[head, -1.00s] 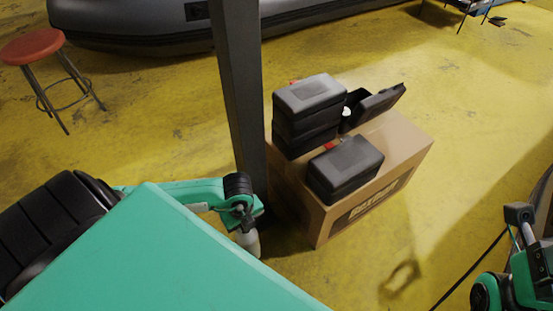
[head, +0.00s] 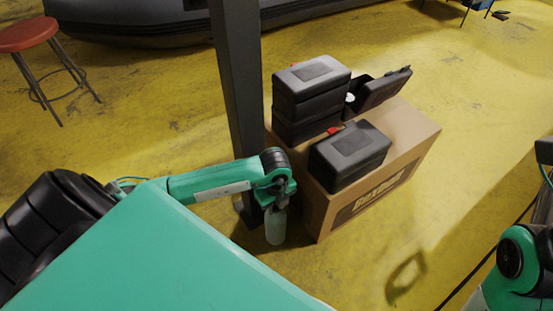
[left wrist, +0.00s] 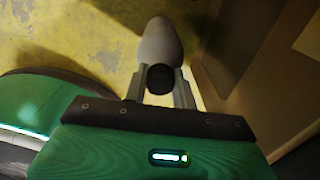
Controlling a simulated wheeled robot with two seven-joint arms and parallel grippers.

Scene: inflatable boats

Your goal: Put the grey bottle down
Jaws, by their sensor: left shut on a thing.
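The grey bottle (head: 275,228) hangs below my left gripper (head: 277,203) in the head view, just left of the cardboard box's near side. In the left wrist view, my left gripper (left wrist: 158,84) is shut on the bottle's dark top, and the rounded grey body (left wrist: 160,42) extends beyond the fingers. The bottle is off the box top, beside it. I cannot tell whether its lower end touches the floor. Part of my right arm shows at the right edge of the head view, but its fingers are not visible.
The cardboard box (head: 322,219) carries closed black cases (head: 350,155), (head: 308,98) and an open one (head: 380,88). A dark post (head: 238,90) stands left of it. A red stool (head: 28,36) and a grey boat (head: 150,30) are farther off.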

